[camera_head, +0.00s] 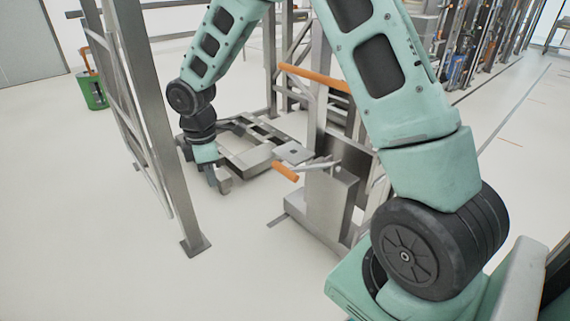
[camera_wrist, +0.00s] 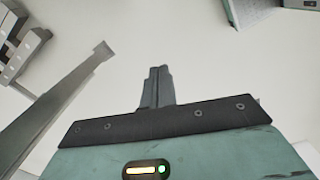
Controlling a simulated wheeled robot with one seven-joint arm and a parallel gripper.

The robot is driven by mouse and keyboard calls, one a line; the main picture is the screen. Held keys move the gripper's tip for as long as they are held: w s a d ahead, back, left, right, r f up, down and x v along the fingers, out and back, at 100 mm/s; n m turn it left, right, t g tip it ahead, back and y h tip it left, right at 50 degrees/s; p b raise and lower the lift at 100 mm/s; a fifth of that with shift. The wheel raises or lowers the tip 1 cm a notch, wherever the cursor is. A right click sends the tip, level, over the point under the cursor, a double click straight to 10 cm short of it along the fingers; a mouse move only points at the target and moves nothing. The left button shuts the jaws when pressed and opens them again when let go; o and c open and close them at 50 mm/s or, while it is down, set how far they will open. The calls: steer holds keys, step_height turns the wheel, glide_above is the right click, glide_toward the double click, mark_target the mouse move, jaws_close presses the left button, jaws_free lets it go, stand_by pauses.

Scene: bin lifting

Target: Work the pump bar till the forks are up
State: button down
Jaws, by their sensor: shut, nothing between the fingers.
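The pump bar (camera_head: 285,172) is a short lever with an orange grip, sticking out to the left from the grey lifter's body (camera_head: 328,205) in the head view. The lifter's grey forks (camera_head: 243,158) lie low near the floor behind it. My gripper (camera_head: 222,183) hangs low to the left of the pump bar, apart from it. In the wrist view my gripper (camera_wrist: 157,85) has its fingers together with only bare floor around the tips. The pump bar cannot be made out in the wrist view.
A tall grey metal frame (camera_head: 160,130) stands on the left, its foot on the floor. An orange handle bar (camera_head: 312,77) crosses the lifter higher up. A green bin (camera_head: 94,92) is at the far left. Open floor lies at the front left.

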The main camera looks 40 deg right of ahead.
steer(key=w+d+f+n+p, duration=0.1)
steer(key=w+d+f+p, duration=0.1)
steer(key=w+d, duration=0.35)
steer(key=w+d+f+n+p, duration=0.1)
steer(key=w+d+f+p, duration=0.1)
steer(key=d, duration=0.7)
steer(key=n+h+p, duration=0.1)
steer(key=n+p, duration=0.1)
steer(key=p, duration=0.1)
glide_toward(284, 168)
steer(key=f, duration=0.1)
steer(key=shift+f, duration=0.1)
steer(key=shift+m, duration=0.3)
steer(key=f+b, duration=0.1)
steer(key=f, duration=0.1)
steer(key=f+b, duration=0.4)
steer(key=shift+d+f, duration=0.25)
steer(key=shift+f, duration=0.15)
steer(key=shift+d, duration=0.1)
